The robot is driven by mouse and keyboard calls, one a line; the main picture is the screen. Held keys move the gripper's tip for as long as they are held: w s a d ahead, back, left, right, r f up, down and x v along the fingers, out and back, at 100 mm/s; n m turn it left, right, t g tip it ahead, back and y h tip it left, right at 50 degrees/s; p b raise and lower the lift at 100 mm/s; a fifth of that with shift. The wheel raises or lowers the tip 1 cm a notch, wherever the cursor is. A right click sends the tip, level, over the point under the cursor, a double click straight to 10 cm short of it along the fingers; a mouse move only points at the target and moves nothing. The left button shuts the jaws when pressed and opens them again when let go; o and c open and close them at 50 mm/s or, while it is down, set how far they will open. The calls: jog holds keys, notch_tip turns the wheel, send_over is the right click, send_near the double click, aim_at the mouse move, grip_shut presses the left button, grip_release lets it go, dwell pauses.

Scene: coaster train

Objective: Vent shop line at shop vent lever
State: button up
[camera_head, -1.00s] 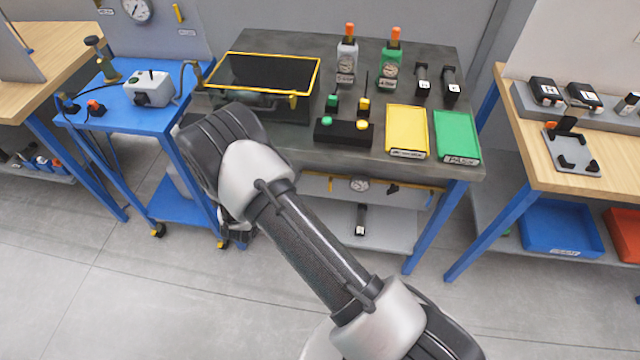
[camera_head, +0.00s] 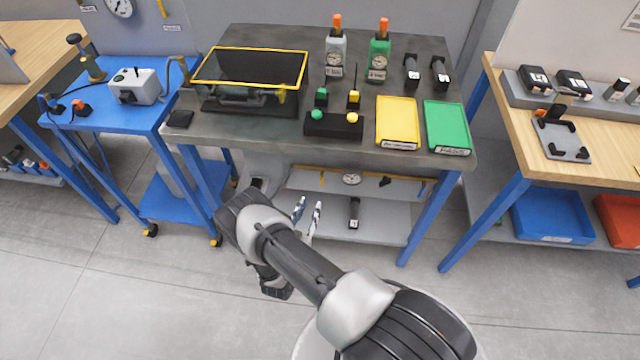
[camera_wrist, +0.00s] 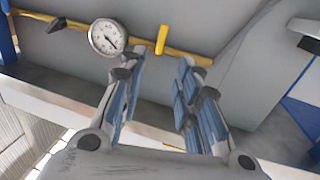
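A yellow pipe (camera_head: 415,187) runs under the grey bench, with a round white gauge (camera_head: 351,179) and a small black handle (camera_head: 385,181) on it. In the wrist view, a short yellow lever (camera_wrist: 162,40) stands across the pipe (camera_wrist: 190,56), beside the gauge (camera_wrist: 108,37); the black handle (camera_wrist: 57,24) is at the far left. My gripper (camera_head: 308,207) is low in front of the bench's under-space, open and empty. In the wrist view its fingers (camera_wrist: 161,62) are spread, with the lever beyond and between the tips, apparently apart. No label is readable there.
The bench top (camera_head: 290,40) overhangs the pipe. A lower shelf (camera_head: 385,222) with a small dark cylinder (camera_head: 354,212) lies beneath. A blue bench leg (camera_head: 422,215) stands right; a blue cart (camera_head: 180,195) stands left. Another gauge (camera_head: 121,8) and yellow lever (camera_head: 161,8) are on the back wall.

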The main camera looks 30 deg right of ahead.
aim_at(321, 181)
jog(key=b+x, duration=0.2)
jog(key=x, duration=0.9)
jog(key=shift+w+d+b, duration=0.15)
jog(key=shift+w+b, duration=0.05)
jog(key=shift+b, duration=0.15)
jog(key=shift+c, duration=0.2)
grip_shut()
jog(key=shift+f, duration=0.1)
